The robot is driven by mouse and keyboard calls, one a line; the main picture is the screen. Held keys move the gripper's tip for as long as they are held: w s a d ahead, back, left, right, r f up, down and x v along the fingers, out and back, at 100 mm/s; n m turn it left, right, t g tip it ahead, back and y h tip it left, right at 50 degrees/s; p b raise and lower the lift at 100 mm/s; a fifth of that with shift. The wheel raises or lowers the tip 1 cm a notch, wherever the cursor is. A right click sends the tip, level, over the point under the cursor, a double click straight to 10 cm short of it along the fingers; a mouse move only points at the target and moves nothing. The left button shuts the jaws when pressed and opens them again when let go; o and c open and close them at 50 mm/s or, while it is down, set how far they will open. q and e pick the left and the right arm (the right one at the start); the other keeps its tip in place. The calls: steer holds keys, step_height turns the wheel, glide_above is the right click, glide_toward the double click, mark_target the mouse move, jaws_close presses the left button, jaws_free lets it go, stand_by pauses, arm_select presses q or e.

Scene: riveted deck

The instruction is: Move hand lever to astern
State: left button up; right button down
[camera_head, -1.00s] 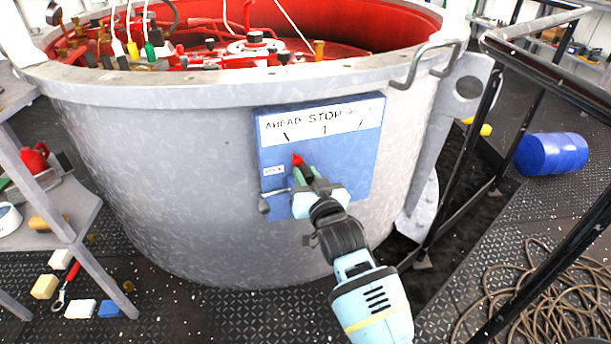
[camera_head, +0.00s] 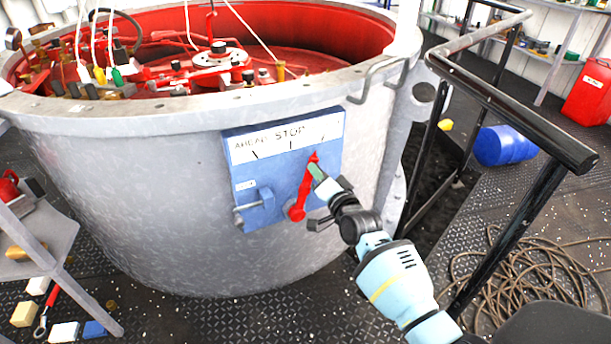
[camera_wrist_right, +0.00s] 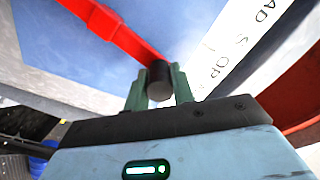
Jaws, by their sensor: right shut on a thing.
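The red hand lever (camera_head: 304,190) stands on a blue panel (camera_head: 275,204) on the grey tank's side. It leans right of upright, its tip below the rightmost mark on the white scale (camera_head: 290,136). The scale reads AHEAD and STOP; its right-hand word is not readable. My right gripper (camera_head: 317,173) is at the lever's upper end. In the right wrist view the red lever (camera_wrist_right: 115,31) runs to a dark cylindrical knob (camera_wrist_right: 159,84), and my greenish fingers are shut on that knob. My left gripper is not in view.
A grey lock handle (camera_head: 247,206) sits on the panel's left side. A black railing (camera_head: 508,98) stands to the right, near my right arm. A coiled rope (camera_head: 530,285) and blue drum (camera_head: 505,146) lie on the deck. A grey shelf (camera_head: 45,240) is at left.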

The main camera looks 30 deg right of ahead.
steer(key=shift+s+d+f+m, duration=0.1)
steer(key=shift+d+f+m, duration=0.1)
steer(key=shift+d+m, duration=0.45)
steer(key=shift+d+f+m, duration=0.2)
steer(key=shift+d+m, duration=0.05)
steer(key=shift+d, duration=0.75)
steer(key=c, duration=1.2)
jaws_free()
steer(key=shift+f, duration=0.15)
steer(key=shift+a, duration=0.15)
